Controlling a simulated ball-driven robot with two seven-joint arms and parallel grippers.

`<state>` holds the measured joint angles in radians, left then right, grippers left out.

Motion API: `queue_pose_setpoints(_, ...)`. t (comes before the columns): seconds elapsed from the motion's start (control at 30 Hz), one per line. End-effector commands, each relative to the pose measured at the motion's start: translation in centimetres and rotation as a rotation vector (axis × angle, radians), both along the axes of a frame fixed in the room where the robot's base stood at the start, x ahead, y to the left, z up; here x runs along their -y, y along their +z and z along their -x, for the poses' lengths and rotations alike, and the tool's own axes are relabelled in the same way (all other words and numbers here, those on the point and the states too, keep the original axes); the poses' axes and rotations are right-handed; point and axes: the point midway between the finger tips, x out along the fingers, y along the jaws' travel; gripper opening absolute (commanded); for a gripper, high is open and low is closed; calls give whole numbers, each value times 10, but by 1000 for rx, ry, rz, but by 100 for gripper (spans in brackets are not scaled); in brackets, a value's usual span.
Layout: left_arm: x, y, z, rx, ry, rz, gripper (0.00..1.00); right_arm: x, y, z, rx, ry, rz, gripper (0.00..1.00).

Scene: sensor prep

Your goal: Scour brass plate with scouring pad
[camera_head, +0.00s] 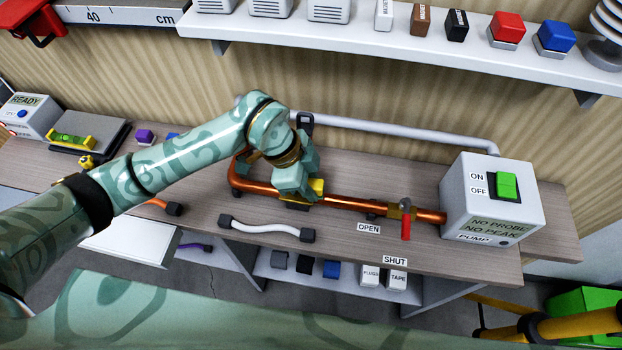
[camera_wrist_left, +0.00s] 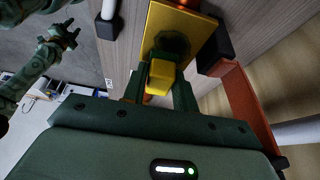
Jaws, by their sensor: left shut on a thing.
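The brass plate (camera_wrist_left: 185,20) is a flat golden sheet with a dark, blotchy patch (camera_wrist_left: 173,43) in the left wrist view. The head view mostly hides the pad. A patterned part of mine, seemingly my right gripper (camera_wrist_left: 62,38), shows small at left.
The copper pipe (camera_head: 350,203) runs to a red-handled valve (camera_head: 405,222) and a pump box (camera_head: 490,212). A white hose (camera_head: 266,227) lies in front of the gripper. A wall shelf (camera_head: 400,30) hangs above.

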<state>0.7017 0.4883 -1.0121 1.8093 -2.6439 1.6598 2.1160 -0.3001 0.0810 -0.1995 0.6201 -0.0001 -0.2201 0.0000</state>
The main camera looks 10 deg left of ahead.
Motion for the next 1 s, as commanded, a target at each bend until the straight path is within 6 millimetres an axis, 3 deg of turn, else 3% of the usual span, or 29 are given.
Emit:
queue_pose_setpoints(0.2, -28, -3, 1, -11, 9, -18, 10, 0, 14, -3, 7, 0, 0, 36)
queue_pose_setpoints(0.47, -39, -4, 1, -12, 9, -18, 10, -1, 19, -4, 9, 0, -1, 36)
queue_pose_setpoints(0.7, -63, -2, 0, -12, 9, -20, 10, -1, 32, -6, 14, 0, -2, 36)
queue_pose_setpoints(1.0, -65, 1, -5, -8, 7, -15, 10, -1, 41, -8, 18, 0, -2, 36)
